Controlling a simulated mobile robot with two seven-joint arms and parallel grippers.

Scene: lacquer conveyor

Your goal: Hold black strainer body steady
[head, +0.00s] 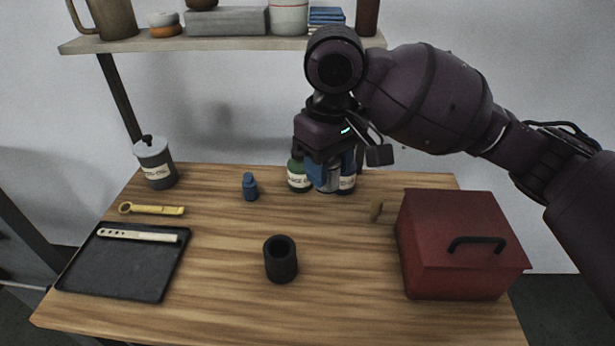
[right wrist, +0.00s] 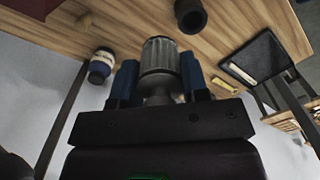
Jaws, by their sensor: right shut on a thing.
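The black strainer body (head: 281,259) is a hollow dark cylinder. It stands upright on the wooden table near the front middle, open end up, and no gripper touches it. It also shows at the top of the right wrist view (right wrist: 191,17). My right gripper (head: 326,183) is over the back of the table, behind the strainer body. Its blue fingers are shut on a grey ribbed cylinder (right wrist: 160,55), clearest in the right wrist view. The head view mostly hides that cylinder. My left gripper is not in view.
A red toolbox (head: 465,243) stands at right and a black tray (head: 110,272) at left. A green jar (head: 299,176) and another labelled jar (head: 347,178) are close to my right gripper. A small blue bottle (head: 250,187) stands left of them. The table around the strainer body is clear.

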